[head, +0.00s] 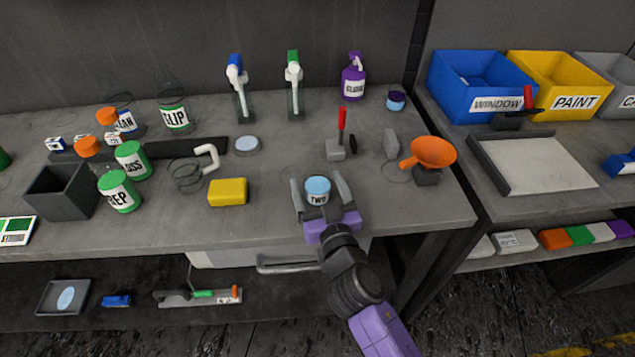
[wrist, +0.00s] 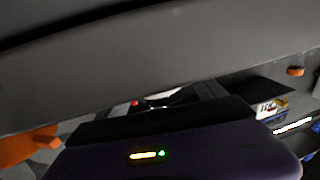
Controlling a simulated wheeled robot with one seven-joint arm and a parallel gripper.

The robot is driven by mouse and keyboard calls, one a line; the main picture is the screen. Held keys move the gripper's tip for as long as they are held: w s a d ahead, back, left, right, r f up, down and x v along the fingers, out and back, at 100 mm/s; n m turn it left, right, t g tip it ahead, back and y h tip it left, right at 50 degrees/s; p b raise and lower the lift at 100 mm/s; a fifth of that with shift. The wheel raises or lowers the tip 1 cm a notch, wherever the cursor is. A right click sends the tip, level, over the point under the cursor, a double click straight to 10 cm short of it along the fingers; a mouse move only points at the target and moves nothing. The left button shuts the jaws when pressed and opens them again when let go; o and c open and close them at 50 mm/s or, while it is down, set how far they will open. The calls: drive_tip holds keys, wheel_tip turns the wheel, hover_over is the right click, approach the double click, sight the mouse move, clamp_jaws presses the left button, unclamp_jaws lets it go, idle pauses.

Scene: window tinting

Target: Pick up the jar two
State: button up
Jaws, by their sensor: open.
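The jar two (head: 317,197) is a small jar with a light blue lid and a white label reading "TWO". It stands upright on the grey workbench (head: 270,222) near its front edge. My gripper (head: 318,188) is open, with one finger on each side of the jar. I cannot tell whether the fingers touch it. My purple gripper body is just in front of the jar. In the wrist view, a dark grey shape fills the upper part and the jar cannot be made out.
A yellow block (head: 228,192) lies left of the jar. An orange funnel (head: 428,153) stands to the right, and a red-handled tool (head: 341,140) stands behind. Green-labelled jars (head: 119,191) stand at the left. A blue bin (head: 480,85) sits on the right bench.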

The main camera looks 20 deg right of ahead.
drive_tip(key=shift+w+d, duration=0.15)
drive_tip(key=shift+w, duration=0.55)
drive_tip(key=shift+w+d, duration=0.1)
drive_tip(key=shift+w, duration=0.6)
drive_tip(key=shift+c, duration=0.5)
drive_tip(key=c, duration=1.4)
